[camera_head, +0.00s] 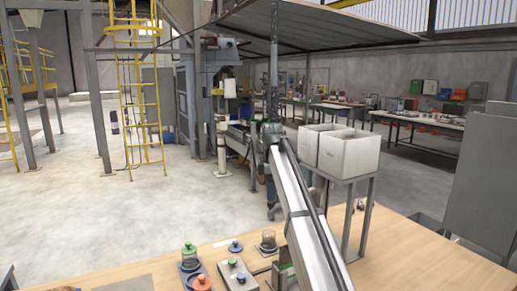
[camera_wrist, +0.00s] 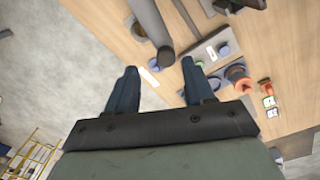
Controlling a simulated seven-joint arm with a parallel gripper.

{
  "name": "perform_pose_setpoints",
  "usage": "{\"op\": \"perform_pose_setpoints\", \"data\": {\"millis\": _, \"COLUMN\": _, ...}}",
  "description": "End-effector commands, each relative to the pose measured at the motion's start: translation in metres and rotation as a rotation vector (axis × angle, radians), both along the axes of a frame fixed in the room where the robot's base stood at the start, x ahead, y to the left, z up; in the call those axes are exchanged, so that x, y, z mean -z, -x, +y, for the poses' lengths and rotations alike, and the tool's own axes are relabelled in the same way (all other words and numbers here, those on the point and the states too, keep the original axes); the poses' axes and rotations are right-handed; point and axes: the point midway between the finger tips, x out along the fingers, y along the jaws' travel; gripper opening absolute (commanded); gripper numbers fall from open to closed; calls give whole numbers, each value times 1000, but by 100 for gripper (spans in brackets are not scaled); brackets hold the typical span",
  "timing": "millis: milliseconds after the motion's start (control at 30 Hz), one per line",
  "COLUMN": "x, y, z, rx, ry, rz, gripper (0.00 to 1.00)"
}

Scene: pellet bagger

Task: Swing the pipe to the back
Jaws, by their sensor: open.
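In the wrist view a grey round tube with a dark end (camera_wrist: 147,18), which looks like the pipe, comes in from the top edge over the table's edge. I cannot pick it out surely in the head view, where a long pale beam blocks part of the table. My gripper (camera_wrist: 157,72) has its two dark blue fingers apart with nothing between them. The tube's dark end shows just above the gap between the fingers in the picture. I see no contact, and the depth between them is hard to judge.
The wooden table (camera_head: 140,268) holds a green-topped knob (camera_head: 189,249), an orange knob (camera_head: 201,282), a plate with a blue knob (camera_head: 236,270) and a cup (camera_head: 268,240). Two pale bins (camera_head: 348,152) stand on a rack behind. Open floor (camera_head: 100,215) lies at the left.

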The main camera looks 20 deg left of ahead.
Motion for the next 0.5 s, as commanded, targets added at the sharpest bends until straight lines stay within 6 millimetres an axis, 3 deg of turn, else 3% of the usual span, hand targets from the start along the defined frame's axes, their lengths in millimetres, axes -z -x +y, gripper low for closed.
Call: {"op": "perform_pose_setpoints", "data": {"millis": 500, "x": -81, "y": 2, "z": -1, "rx": -2, "ry": 0, "rz": 0, "gripper": 53}}
